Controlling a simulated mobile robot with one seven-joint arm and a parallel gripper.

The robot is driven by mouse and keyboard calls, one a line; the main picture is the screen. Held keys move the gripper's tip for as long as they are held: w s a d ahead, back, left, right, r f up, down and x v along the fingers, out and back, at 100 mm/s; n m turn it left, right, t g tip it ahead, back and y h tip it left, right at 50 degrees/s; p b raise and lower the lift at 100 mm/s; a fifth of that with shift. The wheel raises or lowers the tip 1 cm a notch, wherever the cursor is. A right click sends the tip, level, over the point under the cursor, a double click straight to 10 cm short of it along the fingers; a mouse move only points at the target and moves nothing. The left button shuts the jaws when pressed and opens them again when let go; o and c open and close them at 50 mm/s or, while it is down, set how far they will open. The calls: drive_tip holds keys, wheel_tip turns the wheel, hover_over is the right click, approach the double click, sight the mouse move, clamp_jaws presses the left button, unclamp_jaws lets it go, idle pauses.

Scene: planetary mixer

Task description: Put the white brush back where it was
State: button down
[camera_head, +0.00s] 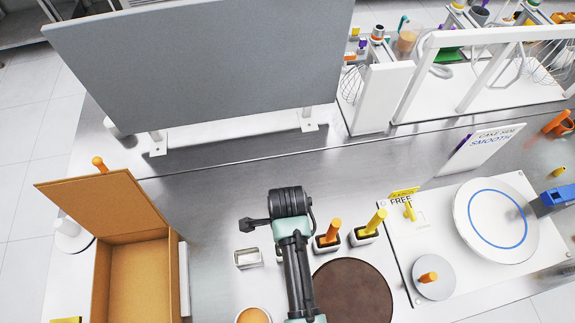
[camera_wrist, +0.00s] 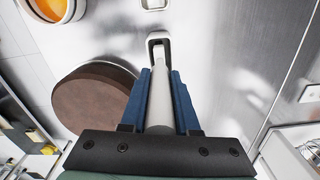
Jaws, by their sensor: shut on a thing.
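My gripper (camera_wrist: 160,88) is shut on the white brush (camera_wrist: 160,105); the pale handle lies between its blue fingers in the wrist view. The brush's far end meets a white-rimmed holder with a dark opening (camera_wrist: 158,38). I cannot tell whether the end is in the opening or just above it. In the head view my arm hides the brush and this holder. An empty white holder (camera_head: 248,258) stands to the left of my arm. An orange-handled brush (camera_head: 328,237) and a yellow-handled brush (camera_head: 370,227) stand in holders to the right.
A brown round disc (camera_head: 352,292) and an orange-filled bowl (camera_head: 253,315) lie near the front. An open cardboard box (camera_head: 140,270) is at left. A white board (camera_head: 400,250) with a blue-ringed plate (camera_head: 497,222) is at right. A grey panel (camera_head: 200,70) stands behind.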

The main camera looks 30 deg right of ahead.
drive_tip(key=shift+f, duration=0.3)
drive_tip(key=shift+f, duration=0.15)
drive_tip(key=c, duration=0.7)
unclamp_jaws()
drive_tip(key=shift+o, duration=0.2)
wheel_tip(320, 180, up, 12)
drive_tip(key=shift+r+b, duration=0.2)
drive_tip(key=shift+b, duration=0.25)
drive_tip(key=shift+w, duration=0.1)
